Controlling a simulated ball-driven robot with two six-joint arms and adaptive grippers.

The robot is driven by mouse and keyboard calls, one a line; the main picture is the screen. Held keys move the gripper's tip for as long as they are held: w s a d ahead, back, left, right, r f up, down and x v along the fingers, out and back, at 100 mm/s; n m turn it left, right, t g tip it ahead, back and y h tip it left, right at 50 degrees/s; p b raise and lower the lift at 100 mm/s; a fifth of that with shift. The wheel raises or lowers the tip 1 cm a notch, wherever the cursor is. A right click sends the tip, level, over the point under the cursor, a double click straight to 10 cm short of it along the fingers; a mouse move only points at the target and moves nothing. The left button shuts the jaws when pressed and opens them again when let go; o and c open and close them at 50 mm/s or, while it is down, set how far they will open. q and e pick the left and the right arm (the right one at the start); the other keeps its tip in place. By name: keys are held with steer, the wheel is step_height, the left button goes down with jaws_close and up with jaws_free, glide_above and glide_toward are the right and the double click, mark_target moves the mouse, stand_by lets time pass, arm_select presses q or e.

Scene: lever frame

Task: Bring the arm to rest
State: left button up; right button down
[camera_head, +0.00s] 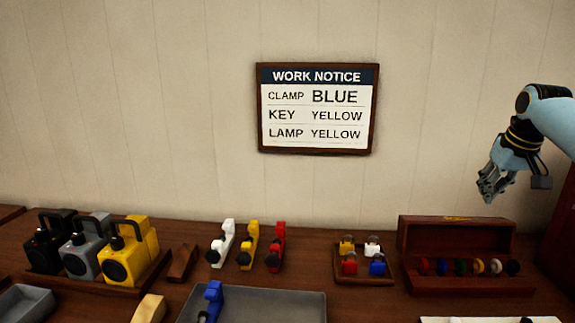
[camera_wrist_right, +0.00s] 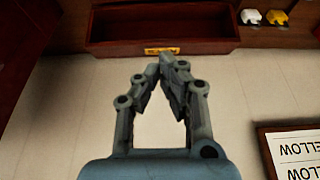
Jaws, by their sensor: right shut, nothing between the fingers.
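My right gripper (camera_head: 490,188) hangs in the air at the right of the head view, in front of the wall and above the wooden box. It is shut and holds nothing. The right wrist view shows its two fingers (camera_wrist_right: 153,72) meeting at the tips, with the wooden box (camera_wrist_right: 205,42) beyond them. My left gripper is not in view.
The table holds lamps (camera_head: 128,262), clamps (camera_head: 247,246), a grey tray (camera_head: 290,308) with a blue clamp (camera_head: 212,298), a small tray (camera_head: 345,278) of coloured pieces, and an open wooden box (camera_head: 455,237). A work notice (camera_head: 317,108) hangs on the wall.

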steer(key=s+a+f+n, duration=0.1)
steer(key=s+a+f, duration=0.55)
steer(key=s, duration=0.25)
steer(key=s+a+f+n, duration=0.1)
steer(key=s+a+f, duration=0.4)
steer(key=s+f, duration=0.35)
steer(key=s+a+r, duration=0.3)
steer(key=s+a, duration=0.1)
steer(key=s, duration=0.8)
steer(key=s+a+r, duration=0.2)
steer(key=s+a, duration=0.1)
steer(key=s, duration=1)
step_height(320, 180, down, 36)
steer(key=s+d+g+b, duration=0.2)
steer(key=s+b, duration=0.1)
steer(key=b, duration=0.5)
arm_select(q)
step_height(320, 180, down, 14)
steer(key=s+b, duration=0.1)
steer(key=b, duration=0.4)
steer(key=shift+b, duration=0.4)
arm_select(e)
steer(key=s+d+f+g, duration=0.1)
steer(key=s+f, duration=1.6)
steer(key=f, duration=0.3)
steer(key=shift+s, duration=0.3)
